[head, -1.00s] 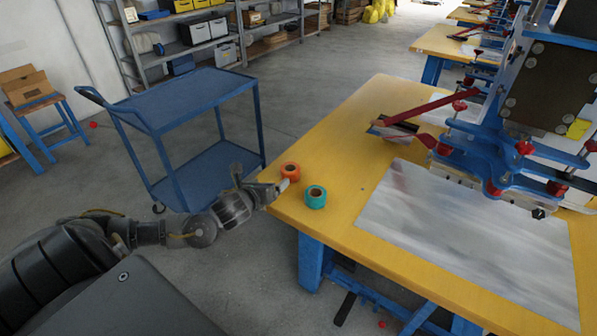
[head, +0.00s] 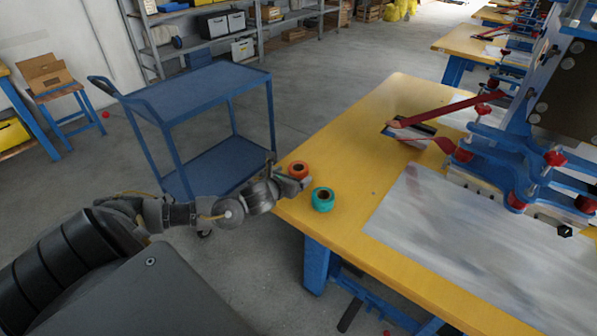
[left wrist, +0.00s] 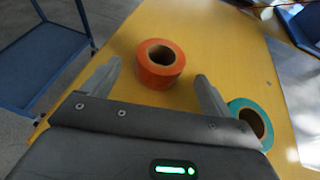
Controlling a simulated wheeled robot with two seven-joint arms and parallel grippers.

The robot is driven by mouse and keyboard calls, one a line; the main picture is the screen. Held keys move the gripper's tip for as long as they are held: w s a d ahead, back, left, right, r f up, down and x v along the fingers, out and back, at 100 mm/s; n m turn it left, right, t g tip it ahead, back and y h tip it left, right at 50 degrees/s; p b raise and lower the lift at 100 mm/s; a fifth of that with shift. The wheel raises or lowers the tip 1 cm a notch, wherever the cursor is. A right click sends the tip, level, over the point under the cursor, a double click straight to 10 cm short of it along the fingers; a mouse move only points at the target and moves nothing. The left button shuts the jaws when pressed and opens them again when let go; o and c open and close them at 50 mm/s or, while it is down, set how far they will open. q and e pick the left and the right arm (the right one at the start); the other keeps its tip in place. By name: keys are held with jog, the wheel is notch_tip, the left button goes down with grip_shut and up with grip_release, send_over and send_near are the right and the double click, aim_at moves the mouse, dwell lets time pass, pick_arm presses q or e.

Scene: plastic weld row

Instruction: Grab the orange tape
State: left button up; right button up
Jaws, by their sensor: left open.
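The orange tape (head: 299,170) is a roll lying flat near the left corner of the yellow table (head: 343,146). In the left wrist view the orange tape (left wrist: 160,64) lies just beyond and between the two open fingers. My left gripper (head: 290,177) is open and empty, low at the table's corner beside the orange roll. Its fingers also show in the left wrist view (left wrist: 157,82), one on each side of the roll's near part. A teal tape roll (head: 323,199) lies close by, and it sits just outside the right finger in the left wrist view (left wrist: 250,122). My right gripper is out of view.
A blue cart (head: 196,92) stands left of the table, close to my left arm. A blue press with red knobs (head: 517,202) and a grey sheet (head: 453,237) take up the table's right side.

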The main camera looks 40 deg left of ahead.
aim_at(296, 172)
pick_arm(q)
jog(key=shift+w+a+f, duration=0.1)
jog(key=shift+w, duration=0.3)
jog(key=x, duration=0.4)
jog(key=shift+w+f+p, duration=0.15)
jog(key=shift+p, duration=0.25)
pick_arm(e)
jog(key=shift+s+r, duration=0.35)
jog(key=shift+s, duration=0.35)
pick_arm(q)
jog(key=c, duration=1.1)
jog(key=shift+c, duration=0.2)
pick_arm(e)
jog(key=shift+w, duration=0.1)
